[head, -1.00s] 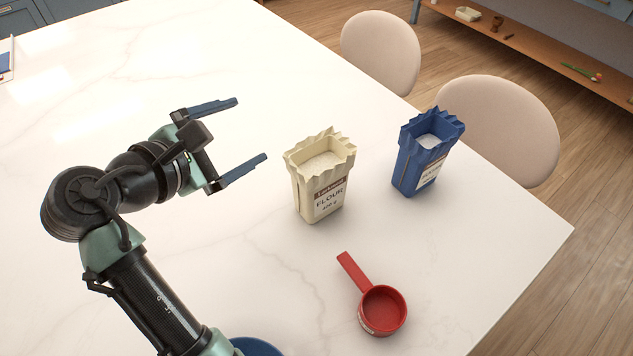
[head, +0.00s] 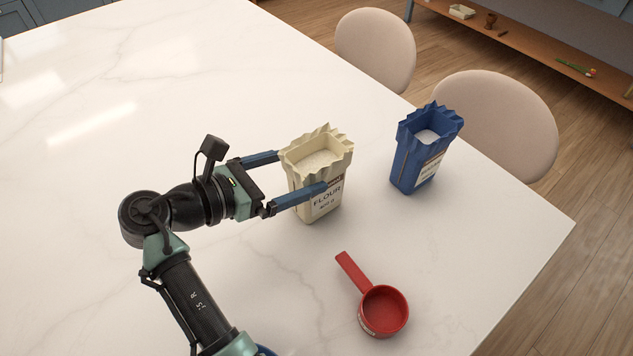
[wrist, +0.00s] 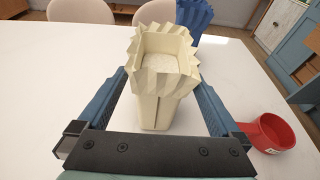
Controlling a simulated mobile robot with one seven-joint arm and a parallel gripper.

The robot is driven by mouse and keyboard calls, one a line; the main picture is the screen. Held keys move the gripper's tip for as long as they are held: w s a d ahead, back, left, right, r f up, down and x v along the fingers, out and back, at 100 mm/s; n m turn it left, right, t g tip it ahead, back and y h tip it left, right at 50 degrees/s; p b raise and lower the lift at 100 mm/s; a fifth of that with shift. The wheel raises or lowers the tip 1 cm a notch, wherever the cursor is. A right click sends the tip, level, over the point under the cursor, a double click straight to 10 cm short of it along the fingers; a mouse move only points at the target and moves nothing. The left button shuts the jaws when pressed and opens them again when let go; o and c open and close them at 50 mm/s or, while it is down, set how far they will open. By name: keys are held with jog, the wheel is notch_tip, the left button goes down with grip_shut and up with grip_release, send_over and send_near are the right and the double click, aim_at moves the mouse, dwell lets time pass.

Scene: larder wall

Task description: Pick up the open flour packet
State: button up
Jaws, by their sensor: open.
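The open flour packet (head: 325,200) is cream with a jagged open top and a "FLOUR" label. It stands upright on the white table, with pale flour visible inside. My gripper (head: 303,171) is open, one blue finger on each side of the packet. In the wrist view the packet (wrist: 161,95) stands between the fingertips of my gripper (wrist: 160,88), with gaps showing beside its lower body. The near finger hides part of the label in the head view.
A blue open packet (head: 408,165) stands to the right of the flour packet, behind it in the wrist view. A red scoop (head: 383,310) lies near the front of the white table (head: 480,260). Two beige chairs (head: 500,110) stand beyond the table edge. The table's left part is clear.

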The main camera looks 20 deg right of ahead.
aim_at(316, 167)
jog(key=x, duration=0.5)
jog(key=shift+a+f, duration=0.1)
jog(key=shift+f, duration=0.2)
jog(key=shift+r, duration=0.1)
jog(key=c, duration=1.6)
